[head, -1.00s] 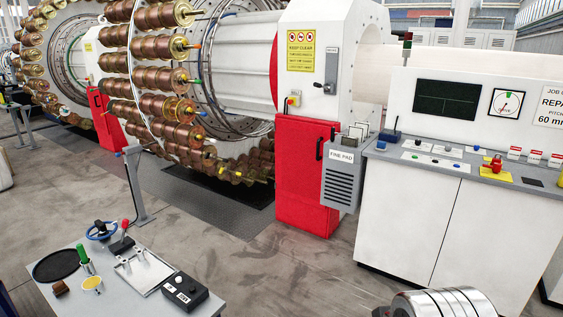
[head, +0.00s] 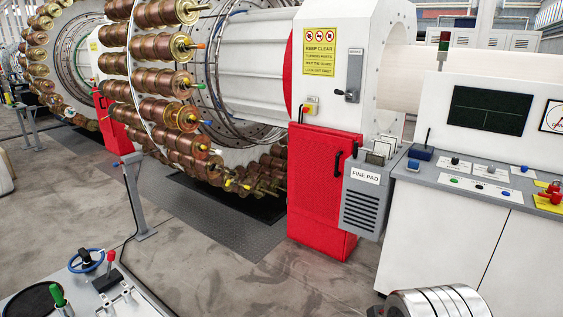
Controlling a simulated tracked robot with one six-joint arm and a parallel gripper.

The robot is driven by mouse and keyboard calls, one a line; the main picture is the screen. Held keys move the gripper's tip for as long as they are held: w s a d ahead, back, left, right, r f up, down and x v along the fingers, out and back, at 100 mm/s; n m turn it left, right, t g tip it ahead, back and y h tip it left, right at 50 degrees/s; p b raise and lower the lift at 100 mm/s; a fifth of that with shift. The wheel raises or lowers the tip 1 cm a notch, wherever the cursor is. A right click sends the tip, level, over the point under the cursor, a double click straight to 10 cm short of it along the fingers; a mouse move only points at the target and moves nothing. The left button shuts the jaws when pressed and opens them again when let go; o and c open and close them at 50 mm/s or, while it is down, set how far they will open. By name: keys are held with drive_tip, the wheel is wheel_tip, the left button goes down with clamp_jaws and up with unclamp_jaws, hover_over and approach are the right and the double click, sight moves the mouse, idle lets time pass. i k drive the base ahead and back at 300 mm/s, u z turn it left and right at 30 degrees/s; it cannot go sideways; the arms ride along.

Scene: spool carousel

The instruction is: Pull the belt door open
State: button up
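The red door (head: 312,188), which I take to be the belt door, is on the lower front of the white machine housing (head: 385,40). It looks closed. Its black vertical handle (head: 338,163) is near its upper right edge. A grey box marked FINE PAD (head: 364,198) hangs just to the right of the handle. My gripper is not in view, so its state and any hold do not show. A silver banded part of my arm shows at the bottom edge, well below the door.
A control console (head: 445,225) stands close on the right. A grey bench (head: 150,303) with a blue handwheel (head: 86,260) is at the lower left. A post (head: 134,205) stands left of the door. Bare floor (head: 270,285) lies in front of the door.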

sight(316, 160)
drive_tip(key=u, duration=0.2)
drive_tip(key=i, duration=3.65)
drive_tip(key=u, duration=0.1)
